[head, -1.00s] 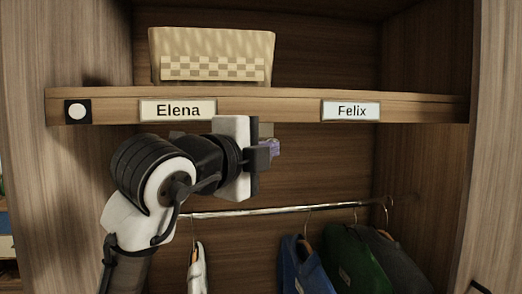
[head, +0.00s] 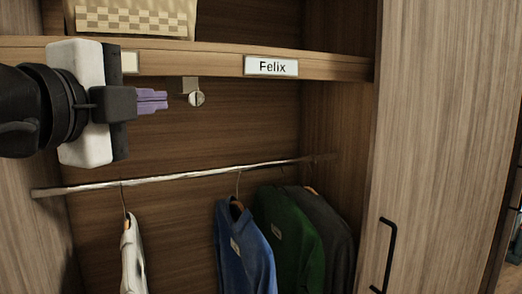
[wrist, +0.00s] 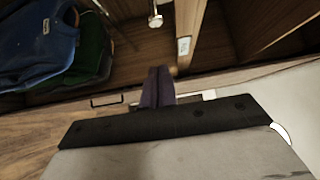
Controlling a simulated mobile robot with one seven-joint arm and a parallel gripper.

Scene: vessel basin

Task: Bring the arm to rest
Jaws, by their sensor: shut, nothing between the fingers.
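My gripper (head: 152,101) is at the left of the head view, in front of the wardrobe and just below the shelf edge. Its purple fingers point right and are closed together with nothing between them. They also show in the wrist view (wrist: 157,88), pointing toward the wardrobe. The fingers touch nothing that I can see. Most of my arm is cut off by the left edge of the head view.
The shelf (head: 215,57) carries a woven basket (head: 140,18) and a Felix label (head: 271,66). A metal hook (head: 195,97) sits below it. Blue (head: 243,250), green (head: 287,235) and grey garments and a white one (head: 132,258) hang from the rail (head: 190,175). A handled door (head: 425,150) stands right.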

